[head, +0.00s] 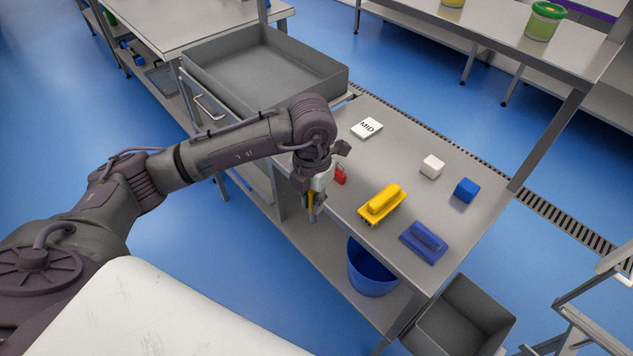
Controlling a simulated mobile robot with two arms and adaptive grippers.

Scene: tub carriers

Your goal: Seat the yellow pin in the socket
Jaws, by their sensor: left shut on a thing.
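My left gripper (313,200) points down near the near edge of the steel table. It is shut on a slim thing with a narrow strip of yellow, which I take to be the yellow pin (310,199). The fingers and wrist hide most of the pin. I cannot make out the socket in this view. My right gripper is not in view.
On the table (395,158) are a small red thing (340,176), a MID card (367,128), a yellow handled block (382,201), a blue one (426,240), a white cube (432,166) and a blue cube (466,190). A blue bucket (372,275) stands below.

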